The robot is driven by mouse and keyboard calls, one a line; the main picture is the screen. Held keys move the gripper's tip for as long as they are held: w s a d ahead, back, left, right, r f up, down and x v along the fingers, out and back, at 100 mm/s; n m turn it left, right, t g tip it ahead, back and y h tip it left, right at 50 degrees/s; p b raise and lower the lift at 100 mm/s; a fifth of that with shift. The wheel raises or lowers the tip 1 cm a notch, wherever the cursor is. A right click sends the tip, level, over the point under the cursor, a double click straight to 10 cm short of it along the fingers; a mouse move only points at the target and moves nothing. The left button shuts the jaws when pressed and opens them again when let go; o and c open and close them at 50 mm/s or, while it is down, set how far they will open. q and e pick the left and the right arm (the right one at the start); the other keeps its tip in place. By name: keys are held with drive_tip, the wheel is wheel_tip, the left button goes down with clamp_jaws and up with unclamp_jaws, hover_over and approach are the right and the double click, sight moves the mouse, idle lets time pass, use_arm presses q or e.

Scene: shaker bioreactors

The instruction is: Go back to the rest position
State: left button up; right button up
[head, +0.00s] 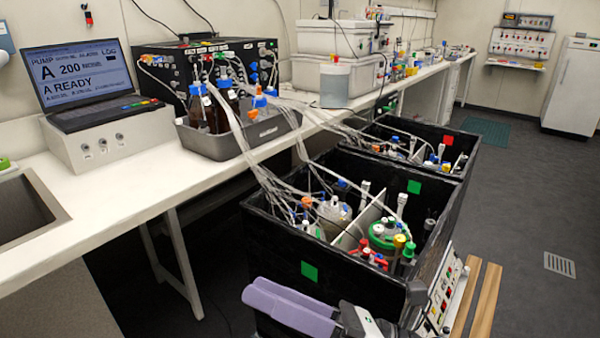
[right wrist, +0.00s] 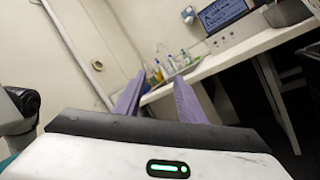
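My right gripper (head: 250,292) is at the bottom of the head view, with its purple fingers pointing left. It is in front of the near black shaker box (head: 265,262) and looks apart from it. In the right wrist view the two purple fingers of the gripper (right wrist: 160,82) stand apart with nothing between them. Past them are the wall, the white bench (right wrist: 232,52) and some small bottles. My left gripper is not in view.
The near box holds vessels with tubes; a second black box (head: 455,138) stands behind it. The bench (head: 120,200) along the left carries a laptop (head: 85,75), a pump unit (head: 160,68) and a grey bottle tray (head: 235,140). The floor (head: 540,220) at right is mostly clear.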

drive_tip(key=w+d+f+m+t+h+b, duration=0.15)
drive_tip(key=d+f+m+t+h, duration=0.45)
drive_tip(key=f+m, duration=0.6)
drive_tip(key=w+d+f+m+t+h, duration=0.25)
drive_tip(key=d+f+m+h, duration=0.55)
drive_tip(key=m, duration=0.9)
drive_tip(key=s+d+f+m+g+h, duration=0.1)
drive_tip(key=s+d+f+m+g, duration=0.1)
drive_tip(key=s+f+m, duration=0.3)
drive_tip(key=s+d+f+m+g+h, duration=0.2)
drive_tip(key=s+f+m, duration=0.4)
drive_tip(key=s+f, duration=0.5)
wheel_tip(320, 180, down, 2)
drive_tip(key=shift+d+f+g+h, duration=0.3)
drive_tip(key=shift+d+g, duration=0.45)
drive_tip(key=shift+g, duration=0.5)
